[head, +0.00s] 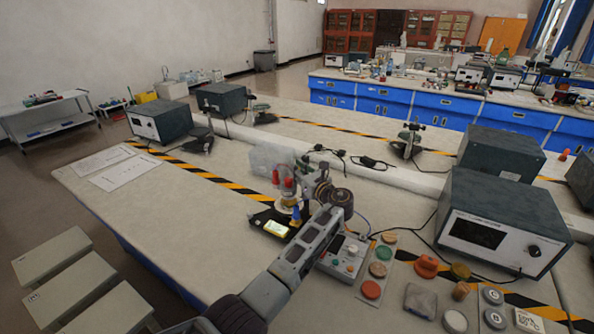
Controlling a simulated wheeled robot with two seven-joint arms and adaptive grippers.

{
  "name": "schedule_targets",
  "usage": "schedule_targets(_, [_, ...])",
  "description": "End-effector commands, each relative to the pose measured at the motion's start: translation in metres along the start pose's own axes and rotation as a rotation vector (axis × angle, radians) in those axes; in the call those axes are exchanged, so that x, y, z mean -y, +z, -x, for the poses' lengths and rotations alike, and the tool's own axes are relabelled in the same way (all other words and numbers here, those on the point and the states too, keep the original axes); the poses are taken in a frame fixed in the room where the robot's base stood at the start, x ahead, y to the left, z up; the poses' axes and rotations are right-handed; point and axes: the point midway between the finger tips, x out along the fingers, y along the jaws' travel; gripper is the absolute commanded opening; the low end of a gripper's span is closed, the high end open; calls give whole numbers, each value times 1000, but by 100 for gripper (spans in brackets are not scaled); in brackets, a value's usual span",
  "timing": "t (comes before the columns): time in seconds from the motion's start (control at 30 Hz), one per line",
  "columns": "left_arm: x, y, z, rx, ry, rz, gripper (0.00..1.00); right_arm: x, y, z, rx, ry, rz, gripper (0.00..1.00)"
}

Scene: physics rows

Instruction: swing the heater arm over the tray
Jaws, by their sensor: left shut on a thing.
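My left arm reaches in from the bottom, and its gripper (300,188) is over the bench, shut on a part of a small device with red-tipped parts (288,183). I take this part to be the heater arm, but the gripper and wrist hide much of it. Below it is a dark tray-like base (262,219) with a lit yellow-green panel (276,228) at its front. I cannot tell exactly how the heater arm lies over the tray. My right gripper is not in view.
A grey control box (343,262) stands right of my forearm. Several coloured discs, including an orange one (371,289), lie further right, before a large dark instrument (495,225). Papers (122,168) lie at the left. The bench left of the device is mostly clear.

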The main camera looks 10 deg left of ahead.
Motion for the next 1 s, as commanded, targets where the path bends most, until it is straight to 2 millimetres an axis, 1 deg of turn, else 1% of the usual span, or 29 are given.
schedule_targets(0.07, [0,-1,0,-3,0,0,0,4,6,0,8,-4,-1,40])
schedule_targets(0.1, [0,-1,0,-3,0,0,19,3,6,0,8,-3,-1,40])
schedule_targets(0.17, [0,-1,0,-3,0,0,26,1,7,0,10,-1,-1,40])
schedule_targets(0.4, [0,-1,0,-2,-1,1,26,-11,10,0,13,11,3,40])
schedule_targets(0.47, [0,0,0,-2,-1,1,26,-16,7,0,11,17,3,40])
schedule_targets(0.67, [0,5,0,-2,-1,2,26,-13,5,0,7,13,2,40])
schedule_targets(0.87, [0,24,0,-2,-1,4,26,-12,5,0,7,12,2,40])
schedule_targets(1.0, [0,44,0,-1,-1,4,26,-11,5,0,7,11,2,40])
